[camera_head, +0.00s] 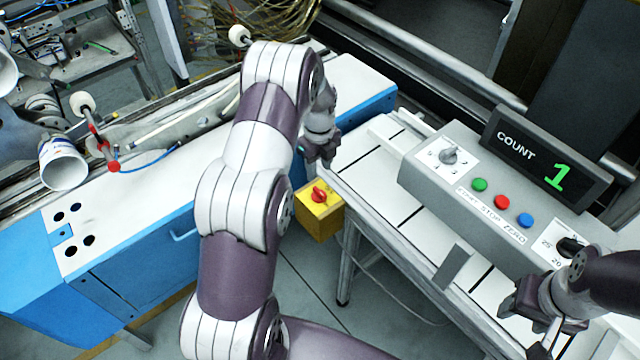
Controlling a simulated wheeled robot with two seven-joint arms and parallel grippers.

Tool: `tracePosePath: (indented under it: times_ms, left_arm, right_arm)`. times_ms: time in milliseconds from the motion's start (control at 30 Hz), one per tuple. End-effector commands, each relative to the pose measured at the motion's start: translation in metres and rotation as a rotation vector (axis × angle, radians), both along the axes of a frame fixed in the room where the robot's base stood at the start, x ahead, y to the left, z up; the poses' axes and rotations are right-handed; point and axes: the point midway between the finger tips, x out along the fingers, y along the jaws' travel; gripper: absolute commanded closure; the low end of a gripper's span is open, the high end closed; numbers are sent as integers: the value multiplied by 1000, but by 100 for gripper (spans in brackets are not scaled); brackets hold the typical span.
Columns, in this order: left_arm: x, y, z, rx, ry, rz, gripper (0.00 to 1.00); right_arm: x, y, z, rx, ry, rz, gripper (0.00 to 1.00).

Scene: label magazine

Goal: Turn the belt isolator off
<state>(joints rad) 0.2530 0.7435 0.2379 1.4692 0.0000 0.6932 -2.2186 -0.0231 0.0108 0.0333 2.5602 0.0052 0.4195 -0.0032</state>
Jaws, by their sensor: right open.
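The belt isolator, a red rotary knob (319,193) on a yellow box (318,220), sits low beside the near left end of the white conveyor table. The knob's exact pointing angle is too small to read. My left gripper (318,158) points down just above and behind the knob in the picture, apart from it. Its fingers are small and dark, and I cannot tell whether they are open. My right gripper (522,318) is open at the lower right, over the table in front of the control box, far from the isolator.
A grey control box (425,168) carries a rotary selector (450,155), green, red and blue buttons, and a black dial (570,245). A count display (545,160) reads 1. A blue-and-white machine (130,245) stands left. Floor shows below the yellow box.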

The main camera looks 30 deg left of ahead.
Motion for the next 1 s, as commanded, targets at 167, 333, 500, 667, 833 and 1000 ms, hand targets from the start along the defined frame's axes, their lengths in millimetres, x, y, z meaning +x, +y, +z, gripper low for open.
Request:
tracePosePath:
  times_ms: [167,333,500,667,833,1000]
  left_arm:
    - [-1,-1,-47,-1,4,1,62]
    - [0,0,-79,1,-1,2,62]
    - [0,0,-92,1,-1,2,62]
    - [0,0,-94,1,-3,2,62]
    - [0,0,-94,1,-3,2,78]
    - [0,0,-94,1,-3,2,100]
  right_arm:
    - [0,0,12,0,0,0,46]
    - [0,0,17,0,0,0,46]
    - [0,0,18,0,0,0,46]
    - [0,0,18,0,0,0,46]
    - [0,0,17,0,0,0,46]
    - [0,0,17,0,0,0,46]
